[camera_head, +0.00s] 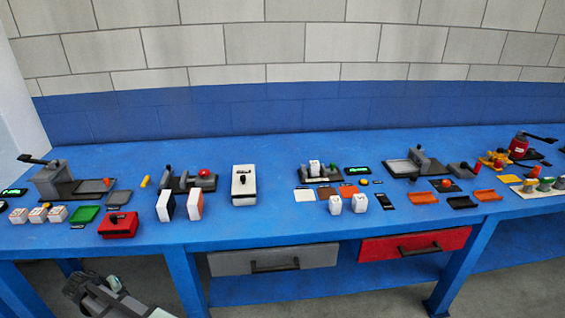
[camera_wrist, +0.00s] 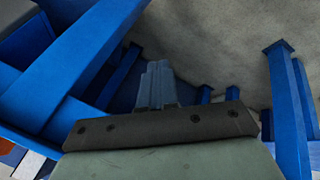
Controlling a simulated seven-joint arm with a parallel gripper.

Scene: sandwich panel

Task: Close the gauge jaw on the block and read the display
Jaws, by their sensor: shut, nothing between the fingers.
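A small grey fixture (camera_head: 320,180) in the middle of the blue bench looks like the gauge, with pale upright parts on it. Which part is the jaw and which is the block I cannot tell. A dark display (camera_head: 357,170) with green marks stands just right of it, too small to read. Another green-lit display (camera_head: 13,192) is at the far left, beside a grey lever device (camera_head: 60,182). My gripper (camera_wrist: 157,72) is shut and empty in the wrist view, below bench level among blue legs. In the head view my arm shows low at the front left, away from the fixtures.
The blue bench (camera_head: 250,225) has drawers below, one grey (camera_head: 225,262) and one red (camera_head: 385,248). White boxes (camera_head: 334,204), a white switch box (camera_head: 244,182) and a red box (camera_head: 118,225) crowd the top. Blue legs (camera_head: 187,280) stand near my arm.

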